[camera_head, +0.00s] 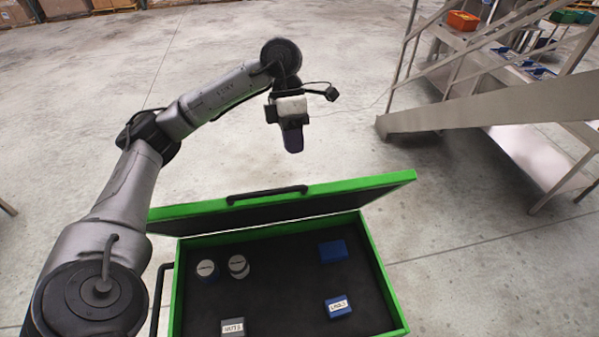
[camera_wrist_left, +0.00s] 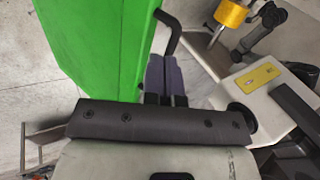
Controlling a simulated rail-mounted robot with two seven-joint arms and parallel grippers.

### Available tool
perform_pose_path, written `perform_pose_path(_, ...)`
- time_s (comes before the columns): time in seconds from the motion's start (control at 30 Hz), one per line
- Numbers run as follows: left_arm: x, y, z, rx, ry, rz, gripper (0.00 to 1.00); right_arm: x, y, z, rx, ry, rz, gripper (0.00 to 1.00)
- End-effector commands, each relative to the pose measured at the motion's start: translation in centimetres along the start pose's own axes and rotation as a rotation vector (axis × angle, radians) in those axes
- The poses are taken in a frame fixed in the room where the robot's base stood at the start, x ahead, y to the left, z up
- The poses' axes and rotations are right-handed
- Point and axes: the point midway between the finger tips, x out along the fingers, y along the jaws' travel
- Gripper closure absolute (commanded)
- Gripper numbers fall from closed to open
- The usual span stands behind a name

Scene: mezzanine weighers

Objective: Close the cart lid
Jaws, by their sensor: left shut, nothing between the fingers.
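The green cart lid (camera_head: 385,183) stands open and tilted at the far side of the cart (camera_head: 385,275), with its dark underside toward the head camera. A black handle (camera_head: 267,194) runs along the lid's upper edge. My left gripper (camera_head: 293,146) is shut and empty, pointing down beyond the lid, apart from it in the head view. In the left wrist view, the shut fingers (camera_wrist_left: 165,75) show beside the lid's green outer face (camera_wrist_left: 95,45) and just below the handle (camera_wrist_left: 176,30); whether they touch is unclear. My right gripper is out of view.
The open cart holds two round containers (camera_head: 238,266), a blue box (camera_head: 333,251), a labelled blue box (camera_head: 338,306) and a grey labelled box (camera_head: 233,327). A metal stair frame (camera_head: 470,110) stands at right. The floor behind the lid is clear.

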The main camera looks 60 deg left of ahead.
Motion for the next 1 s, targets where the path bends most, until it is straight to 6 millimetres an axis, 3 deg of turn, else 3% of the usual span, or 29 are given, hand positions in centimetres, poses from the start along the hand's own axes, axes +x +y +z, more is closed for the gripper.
perform_pose_path(0.13,2.3,-0.1,-0.1,0.000,0.004,0.000,1.00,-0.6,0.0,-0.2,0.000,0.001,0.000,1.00)
perform_pose_path(0.4,5.1,-1.4,0.0,0.001,0.001,-0.001,1.00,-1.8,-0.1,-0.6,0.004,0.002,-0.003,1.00)
perform_pose_path(1.0,6.2,-1.7,0.0,0.001,-0.001,-0.001,1.00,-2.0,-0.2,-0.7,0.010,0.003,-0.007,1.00)
